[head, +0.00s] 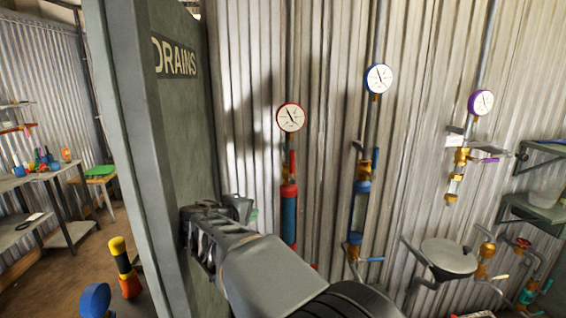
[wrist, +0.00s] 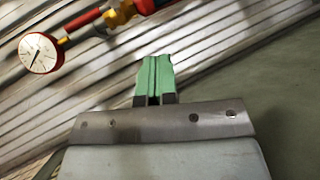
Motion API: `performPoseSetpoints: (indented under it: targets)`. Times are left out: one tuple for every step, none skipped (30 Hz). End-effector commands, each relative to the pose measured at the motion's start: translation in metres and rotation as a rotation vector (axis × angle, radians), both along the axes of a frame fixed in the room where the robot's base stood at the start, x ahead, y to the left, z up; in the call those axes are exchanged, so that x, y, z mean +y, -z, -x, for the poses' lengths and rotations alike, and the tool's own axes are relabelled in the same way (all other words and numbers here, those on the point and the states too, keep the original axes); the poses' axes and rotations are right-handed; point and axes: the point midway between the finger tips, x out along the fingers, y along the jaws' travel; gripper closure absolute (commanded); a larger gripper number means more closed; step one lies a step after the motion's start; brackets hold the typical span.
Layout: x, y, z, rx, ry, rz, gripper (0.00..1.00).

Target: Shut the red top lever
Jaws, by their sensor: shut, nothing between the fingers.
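The red top lever (head: 292,163) is on the pipe below the red-rimmed gauge (head: 291,117), lying along the pipe above a red and blue section (head: 289,212). In the wrist view a red bar (wrist: 84,20), seemingly this lever, runs between the gauge (wrist: 40,53) and a yellow fitting (wrist: 121,12). My gripper (wrist: 154,80) has its green fingers together and empty, below and right of the lever in the wrist view, apart from it. In the head view my wrist is left of the pipe, by the grey panel.
A grey-green panel marked DRAINS (head: 176,58) stands close at the left of my arm. Pipes with a blue-rimmed gauge (head: 379,78) and a purple-rimmed gauge (head: 481,102) are to the right. A round grey plate (head: 449,256) juts out at lower right. Corrugated wall lies behind.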

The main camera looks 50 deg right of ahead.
Motion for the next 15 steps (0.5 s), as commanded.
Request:
performPoseSetpoints:
  targets:
    - [-0.012,-0.016,-0.008,0.002,0.004,0.078,1.00]
    - [-0.017,-0.025,-0.012,0.002,0.003,0.124,1.00]
    - [-0.023,-0.035,-0.017,0.001,0.002,0.178,1.00]
    - [-0.027,-0.042,-0.020,0.000,0.002,0.214,1.00]
    - [-0.031,-0.048,-0.023,0.001,0.002,0.246,1.00]
    - [-0.034,-0.055,-0.027,0.001,0.000,0.285,1.00]
    - [-0.036,-0.060,-0.029,0.000,-0.002,0.309,1.00]
    - [-0.038,-0.064,-0.031,0.000,-0.003,0.329,1.00]
    - [-0.040,-0.068,-0.033,0.000,-0.004,0.350,1.00]
    - [-0.042,-0.071,-0.035,0.001,-0.005,0.364,1.00]
    - [-0.045,-0.073,-0.036,0.000,-0.005,0.374,1.00]
    - [-0.048,-0.075,-0.038,0.001,-0.005,0.385,1.00]
    - [-0.051,-0.076,-0.039,0.001,-0.005,0.389,1.00]
    - [-0.055,-0.077,-0.040,0.002,-0.005,0.391,1.00]
    - [-0.060,-0.078,-0.042,0.002,-0.006,0.394,1.00]
